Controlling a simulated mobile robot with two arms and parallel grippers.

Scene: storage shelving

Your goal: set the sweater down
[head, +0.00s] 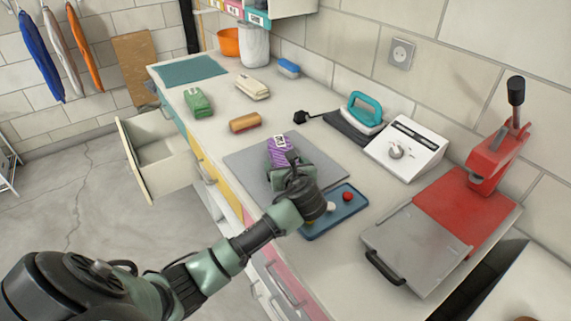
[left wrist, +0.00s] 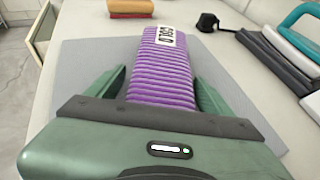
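The sweater (head: 279,151) is a folded purple ribbed bundle with a white label band, at the grey mat in the head view. It also fills the middle of the left wrist view (left wrist: 160,70), pointing away from the gripper. My left gripper (head: 288,168) is at the sweater's near end. My right gripper is not in view.
The grey mat (head: 240,165) lies on the white counter. A blue tray (head: 345,210) with small coloured pieces, an iron (head: 362,112), a white scale (head: 405,148) and a red press (head: 465,200) stand to the right. Green, cream and tan-red (head: 244,122) folded bundles lie beyond. A drawer (head: 150,165) stands open.

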